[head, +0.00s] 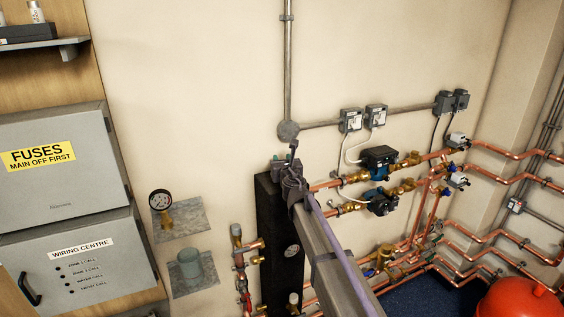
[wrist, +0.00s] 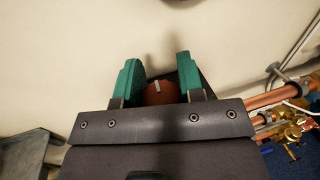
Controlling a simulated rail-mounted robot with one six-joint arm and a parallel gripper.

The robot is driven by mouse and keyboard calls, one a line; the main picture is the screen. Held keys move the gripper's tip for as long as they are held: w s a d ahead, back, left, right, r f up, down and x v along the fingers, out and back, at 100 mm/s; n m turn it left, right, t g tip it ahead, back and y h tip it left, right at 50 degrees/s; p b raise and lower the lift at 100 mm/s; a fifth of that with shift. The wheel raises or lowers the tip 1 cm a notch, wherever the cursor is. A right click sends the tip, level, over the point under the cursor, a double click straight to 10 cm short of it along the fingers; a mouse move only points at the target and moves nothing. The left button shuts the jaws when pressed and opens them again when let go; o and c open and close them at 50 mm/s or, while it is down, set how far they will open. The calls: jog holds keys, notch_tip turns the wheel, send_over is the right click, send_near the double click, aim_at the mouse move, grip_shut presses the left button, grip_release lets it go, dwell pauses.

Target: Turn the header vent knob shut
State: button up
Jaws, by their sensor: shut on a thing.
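My gripper (wrist: 158,68) shows in the wrist view with its two green fingers apart, one on each side of a round reddish-brown knob (wrist: 159,97). It is shut on this knob, which has a short white mark on its top face. The lower part of the knob is hidden behind the gripper body. In the head view my gripper (head: 293,158) is at the top of the tall black header (head: 268,225). There the knob is hidden by the gripper and arm.
Copper pipes with two pumps (head: 380,160) run to the right of the header. A pressure gauge (head: 160,200) on a grey plate and the wiring centre box (head: 85,262) are on the left. A red vessel (head: 520,300) stands at the lower right. The wall above the header carries a vertical conduit (head: 288,60).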

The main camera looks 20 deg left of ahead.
dwell(0.4)
jog(key=o, duration=0.9)
jog(key=v, duration=1)
jog(key=shift+s+d, duration=0.2)
jog(key=shift+s, duration=0.15)
